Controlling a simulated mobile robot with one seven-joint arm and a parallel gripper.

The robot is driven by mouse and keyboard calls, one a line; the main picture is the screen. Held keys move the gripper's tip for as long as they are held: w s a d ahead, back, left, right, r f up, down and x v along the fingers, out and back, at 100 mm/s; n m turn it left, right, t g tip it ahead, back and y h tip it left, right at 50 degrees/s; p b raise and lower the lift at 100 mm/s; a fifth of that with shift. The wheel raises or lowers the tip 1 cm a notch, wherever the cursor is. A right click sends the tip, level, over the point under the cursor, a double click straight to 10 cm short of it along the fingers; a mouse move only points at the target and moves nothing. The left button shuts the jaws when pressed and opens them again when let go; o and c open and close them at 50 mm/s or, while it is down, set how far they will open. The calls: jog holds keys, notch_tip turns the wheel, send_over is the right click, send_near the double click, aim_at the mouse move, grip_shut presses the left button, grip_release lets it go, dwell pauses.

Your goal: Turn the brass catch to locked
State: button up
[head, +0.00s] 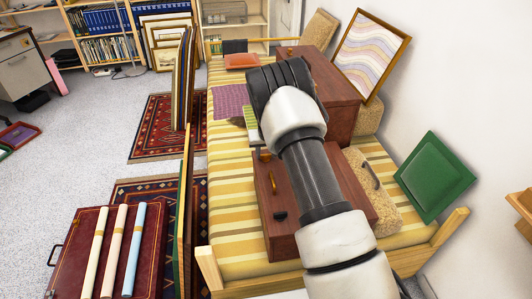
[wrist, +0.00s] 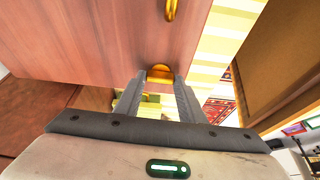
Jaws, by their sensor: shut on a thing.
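In the wrist view, the brass catch (wrist: 160,70) shows as a rounded gold piece at the lower edge of a reddish wooden face (wrist: 80,40). The fingertips of my gripper (wrist: 160,80) are on either side of it, and my gripper is shut on it. How far the catch is turned cannot be told. A second brass piece (wrist: 171,9), looped, is on the same face above. In the head view my arm hides the gripper and the held catch. Two wooden cases, a near one (head: 245,200) and a far one (head: 335,100), lie on the striped sofa.
The near case has a brass fitting (head: 265,155) and a dark handle (head: 280,215). Framed panels (head: 184,80) stand upright left of the sofa (head: 232,168). A green panel (head: 435,177) leans at the right wall. Grey floor (head: 90,130) is open at left.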

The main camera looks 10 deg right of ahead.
jog(key=m, duration=0.2)
jog(key=m+h, duration=0.1)
jog(key=m, duration=0.1)
jog(key=shift+a+h+p, duration=0.2)
jog(key=shift+h+p, duration=0.1)
jog(key=shift+p, duration=0.1)
jog(key=m+b, duration=0.1)
jog(key=m, duration=0.1)
jog(key=m+g+h+b, duration=0.1)
jog(key=m, duration=0.1)
jog(key=shift+w+a+f+m+h, duration=0.1)
jog(key=shift+w+f+m+h, duration=0.1)
jog(key=shift+m+h, duration=0.15)
jog(key=m+g, duration=0.1)
jog(key=m, duration=0.3)
jog(key=shift+w+r+m+g+h, duration=0.15)
jog(key=shift+m+g+h, duration=0.2)
jog(key=shift+g, duration=0.05)
jog(key=m+g, duration=0.1)
jog(key=m, duration=0.2)
jog(key=shift+w+a, duration=0.1)
jog(key=shift+w, duration=0.1)
jog(key=shift+m, duration=0.3)
jog(key=shift+s+m+g, duration=0.1)
jog(key=shift+m+g, duration=0.2)
jog(key=shift+m, duration=0.1)
jog(key=o, duration=1)
jog(key=shift+o, duration=0.2)
